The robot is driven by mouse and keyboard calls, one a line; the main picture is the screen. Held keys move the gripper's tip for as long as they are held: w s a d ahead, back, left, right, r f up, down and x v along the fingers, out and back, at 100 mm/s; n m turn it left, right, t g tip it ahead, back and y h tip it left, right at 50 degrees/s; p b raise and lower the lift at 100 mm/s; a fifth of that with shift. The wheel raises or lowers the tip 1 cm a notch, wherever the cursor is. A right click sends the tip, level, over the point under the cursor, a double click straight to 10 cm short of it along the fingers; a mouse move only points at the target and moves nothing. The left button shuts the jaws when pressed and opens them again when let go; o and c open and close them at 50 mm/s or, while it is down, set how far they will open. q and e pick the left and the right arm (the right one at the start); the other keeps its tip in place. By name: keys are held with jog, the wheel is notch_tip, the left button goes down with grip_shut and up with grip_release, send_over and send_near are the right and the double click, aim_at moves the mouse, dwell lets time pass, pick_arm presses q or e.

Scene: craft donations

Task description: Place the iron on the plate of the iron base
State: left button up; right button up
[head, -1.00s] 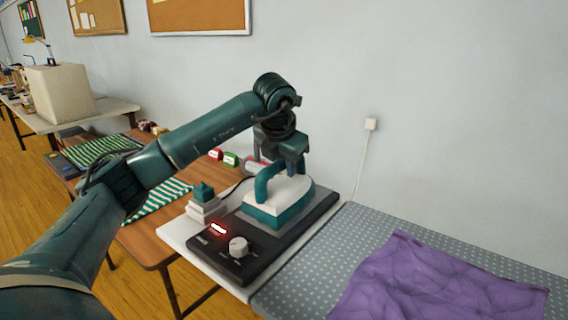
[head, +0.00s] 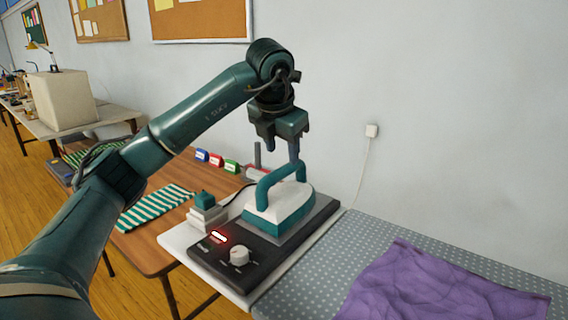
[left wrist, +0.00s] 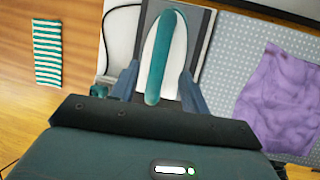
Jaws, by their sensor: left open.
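The iron (head: 279,208) is white and teal with a teal handle. It rests on the plate of the dark iron base (head: 262,252), which has a white knob and a lit red display. The left wrist view shows the iron (left wrist: 175,45) from above, on the grey plate (left wrist: 206,38). My left gripper (head: 277,152) is open and empty, just above the handle. In the left wrist view its fingers (left wrist: 160,85) stand apart on either side of the handle's near end. My right gripper is not in view.
A purple cloth (head: 440,285) lies on the dotted grey surface (head: 375,235) at the right. A striped cloth (head: 155,208) lies on the wooden table at the left. A small white-and-teal stack (head: 206,210) stands beside the base. Small coloured blocks (head: 217,160) stand behind.

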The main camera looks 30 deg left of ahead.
pick_arm(q)
jog(key=shift+v, duration=2.2)
